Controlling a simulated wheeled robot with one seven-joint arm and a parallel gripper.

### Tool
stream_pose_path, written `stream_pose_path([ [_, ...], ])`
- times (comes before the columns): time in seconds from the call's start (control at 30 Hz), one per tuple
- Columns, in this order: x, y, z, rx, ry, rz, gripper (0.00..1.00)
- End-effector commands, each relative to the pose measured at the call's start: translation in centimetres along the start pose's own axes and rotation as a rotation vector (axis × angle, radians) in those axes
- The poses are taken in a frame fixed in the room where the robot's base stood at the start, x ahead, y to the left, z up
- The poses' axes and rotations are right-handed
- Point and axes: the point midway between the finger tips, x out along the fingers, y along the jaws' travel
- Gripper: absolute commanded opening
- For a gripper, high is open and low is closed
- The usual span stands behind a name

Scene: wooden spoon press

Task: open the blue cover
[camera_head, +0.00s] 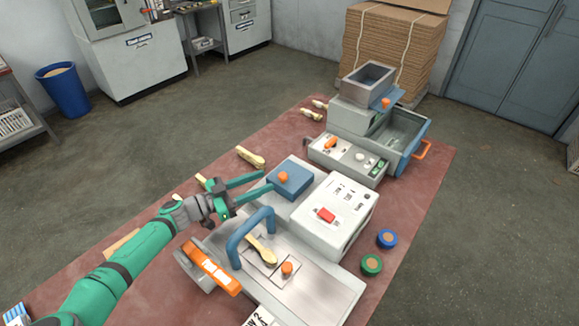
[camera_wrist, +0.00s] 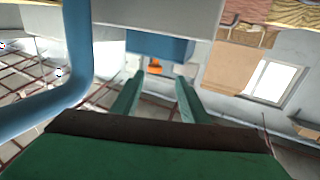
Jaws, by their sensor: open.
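My gripper (camera_head: 268,180) is open and empty, pointing at the cover from the left. In the wrist view my gripper's fingertips (camera_wrist: 159,80) are on either side of the knob in the picture; I cannot tell how much gap is left.
A blue arched handle (camera_head: 247,238) stands just in front of my gripper. A wooden spoon (camera_head: 262,250) lies beside it on a metal plate. A white control box (camera_head: 345,200) with a red switch stands right of the cover. Another machine (camera_head: 365,125) stands behind.

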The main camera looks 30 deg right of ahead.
Motion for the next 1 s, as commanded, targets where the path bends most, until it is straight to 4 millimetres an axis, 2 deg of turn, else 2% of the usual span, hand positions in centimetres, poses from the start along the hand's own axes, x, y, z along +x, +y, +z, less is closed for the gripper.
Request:
stream_pose_path([
  [0.3, 6.8, 0.9, 0.0, -0.001, 0.002, 0.031, 0.40],
  [0.43, 8.9, 0.8, -0.1, -0.001, 0.003, 0.027, 0.40],
  [0.7, 10.7, 0.3, -0.1, -0.001, 0.002, 0.010, 0.40],
  [1.0, 11.1, 0.3, -0.1, -0.001, 0.003, 0.008, 0.40],
])
